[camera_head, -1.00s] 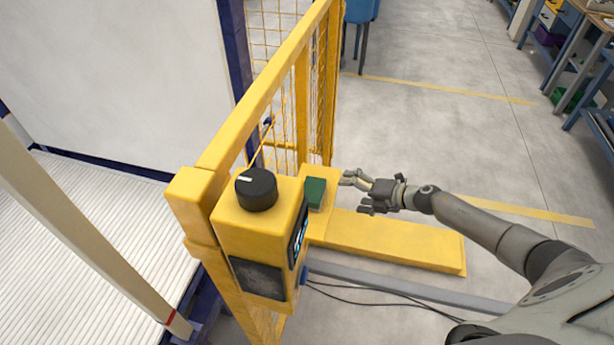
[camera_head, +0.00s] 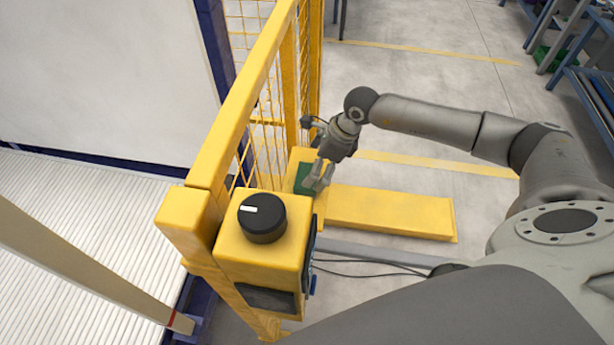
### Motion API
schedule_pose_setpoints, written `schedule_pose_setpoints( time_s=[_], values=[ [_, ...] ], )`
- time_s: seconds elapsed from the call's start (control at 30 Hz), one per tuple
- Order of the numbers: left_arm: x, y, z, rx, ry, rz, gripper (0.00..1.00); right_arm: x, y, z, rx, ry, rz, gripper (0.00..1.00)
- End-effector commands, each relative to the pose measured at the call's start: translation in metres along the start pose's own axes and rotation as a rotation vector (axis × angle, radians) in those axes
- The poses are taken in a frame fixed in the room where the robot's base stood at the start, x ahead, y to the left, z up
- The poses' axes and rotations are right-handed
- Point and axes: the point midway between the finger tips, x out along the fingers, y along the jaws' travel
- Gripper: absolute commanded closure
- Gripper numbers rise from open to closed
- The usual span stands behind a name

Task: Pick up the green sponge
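The green sponge (camera_head: 302,179) lies on a small yellow ledge (camera_head: 300,155) behind the yellow control box, in the middle of the camera_head view. My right gripper (camera_head: 317,183) points down at the right side of the sponge, and its fingers cover part of it. The fingertips overlap the sponge in the picture; I cannot tell whether they touch it or how far they are closed. My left gripper is not in view.
The yellow control box (camera_head: 258,243) with a black knob (camera_head: 262,217) stands in front of the sponge. A yellow mesh fence (camera_head: 256,75) rises behind on the left. A low yellow beam (camera_head: 390,211) extends right. The grey floor beyond is open.

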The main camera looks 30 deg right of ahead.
Motion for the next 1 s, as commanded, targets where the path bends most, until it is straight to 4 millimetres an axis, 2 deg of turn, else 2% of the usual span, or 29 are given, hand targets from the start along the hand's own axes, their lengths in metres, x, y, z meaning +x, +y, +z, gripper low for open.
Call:
schedule_pose_setpoints(
  time_s=[0.17,0.37,0.5,0.8,1.0],
  values=[
    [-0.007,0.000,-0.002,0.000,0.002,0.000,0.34,0.011,0.001,0.001,0.002,-0.001,0.002,0.00],
    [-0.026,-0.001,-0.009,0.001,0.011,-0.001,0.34,0.037,0.004,0.002,0.003,0.000,0.004,0.00],
    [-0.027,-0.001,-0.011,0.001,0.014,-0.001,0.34,0.053,0.002,0.001,0.004,-0.002,0.000,0.00],
    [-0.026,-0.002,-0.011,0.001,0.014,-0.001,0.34,0.059,0.002,0.000,0.002,-0.002,0.000,0.00],
    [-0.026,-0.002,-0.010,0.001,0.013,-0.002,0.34,0.059,0.002,0.000,0.003,-0.002,0.000,0.24]
  ],
)
